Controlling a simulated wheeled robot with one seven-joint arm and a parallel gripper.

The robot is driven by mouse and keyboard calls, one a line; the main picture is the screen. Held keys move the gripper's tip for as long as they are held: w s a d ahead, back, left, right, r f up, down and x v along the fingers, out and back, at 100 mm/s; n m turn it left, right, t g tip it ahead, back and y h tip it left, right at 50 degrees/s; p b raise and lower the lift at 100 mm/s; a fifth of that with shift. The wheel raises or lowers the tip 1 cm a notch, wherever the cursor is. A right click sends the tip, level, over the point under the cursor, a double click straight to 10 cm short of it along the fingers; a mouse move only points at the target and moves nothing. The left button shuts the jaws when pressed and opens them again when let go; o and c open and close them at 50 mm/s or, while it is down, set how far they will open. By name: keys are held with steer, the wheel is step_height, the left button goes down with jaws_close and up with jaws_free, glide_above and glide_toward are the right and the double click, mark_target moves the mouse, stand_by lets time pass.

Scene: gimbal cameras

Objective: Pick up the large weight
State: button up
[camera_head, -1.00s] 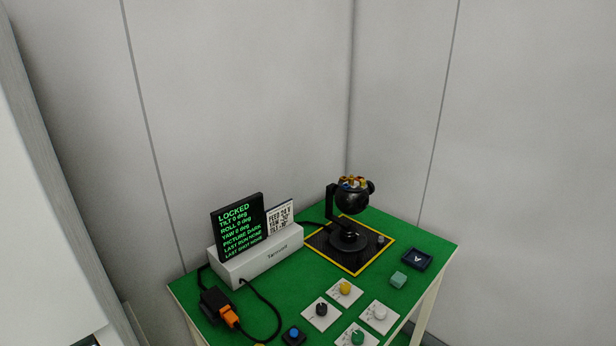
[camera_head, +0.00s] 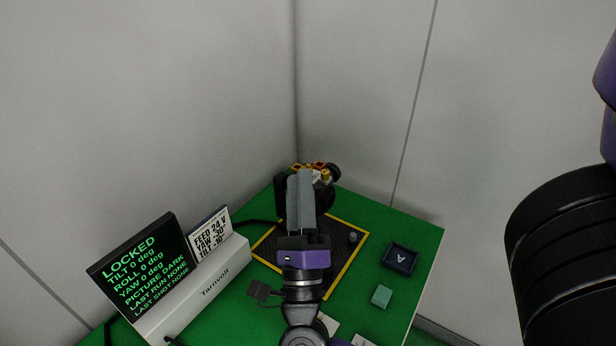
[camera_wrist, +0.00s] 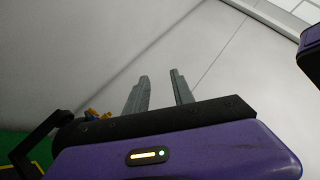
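No object is marked as the large weight. A teal block (camera_head: 381,296) lies on the green table to the right of my arm. My gripper (camera_head: 301,176) is in front of the gimbal (camera_head: 326,190) in the head view and hides part of it. In the wrist view my gripper (camera_wrist: 159,80) has its two grey fingers apart, with nothing between them. Neither the cylinder nor the teal block shows there.
A dark tray marked A (camera_head: 400,259) sits at the table's right side. A white console (camera_head: 212,287) with a LOCKED screen (camera_head: 143,268) and a feed sign (camera_head: 209,235) stands at left. Grey walls (camera_head: 370,90) close off the back. My arm hides much of the front table.

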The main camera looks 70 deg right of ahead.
mark_target(309, 165)
steer(key=w+d+f+m+g+y, duration=0.1)
steer(key=d+f+m+g+y, duration=0.1)
steer(key=m, duration=0.5)
steer(key=w+d+f+m+g+y, duration=0.2)
steer(key=d+f+m+g+y, duration=0.1)
steer(key=d+m+g, duration=0.4)
steer(key=w+d+f+m+g+y+p, duration=0.1)
steer(key=d+f+m+g+y, duration=0.2)
steer(key=d+m+g, duration=0.2)
steer(key=shift+w+d+f+m, duration=0.2)
steer(key=shift+d+m, duration=0.25)
steer(key=shift+d, duration=0.45)
steer(key=shift+w+d+f+m, duration=0.15)
steer(key=shift+d+m, duration=0.3)
steer(key=shift+d, duration=0.4)
steer(key=shift+c, duration=0.2)
jaws_close()
